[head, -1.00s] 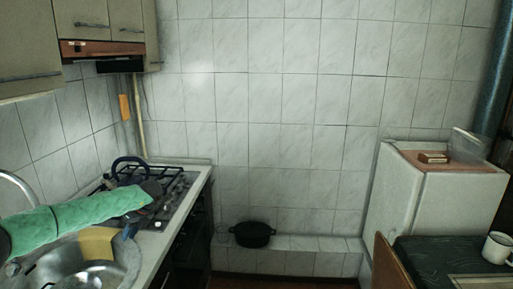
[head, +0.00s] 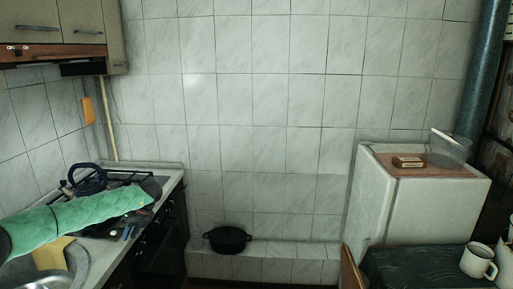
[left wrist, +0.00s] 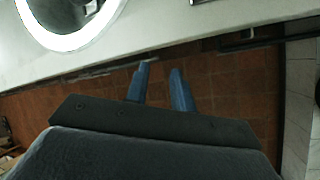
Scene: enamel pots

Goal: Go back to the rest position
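My left arm, in a green sleeve, reaches in from the left in the head view over the sink and counter. My left gripper (head: 127,231) points downward near the counter's front edge. In the left wrist view its two blue fingers (left wrist: 160,72) stand apart with nothing between them, with brown floor tiles behind. My right gripper is not in view. A black pot (head: 227,239) stands on the low tiled ledge, and a dark blue kettle (head: 88,179) is on the stove; both are apart from the gripper.
The counter edge (left wrist: 190,28) and round sink (left wrist: 68,22) lie close to my left gripper. A white cabinet (head: 412,215) holds a small box and a clear container. A dark table (head: 410,268) with a white mug (head: 476,262) stands at the right.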

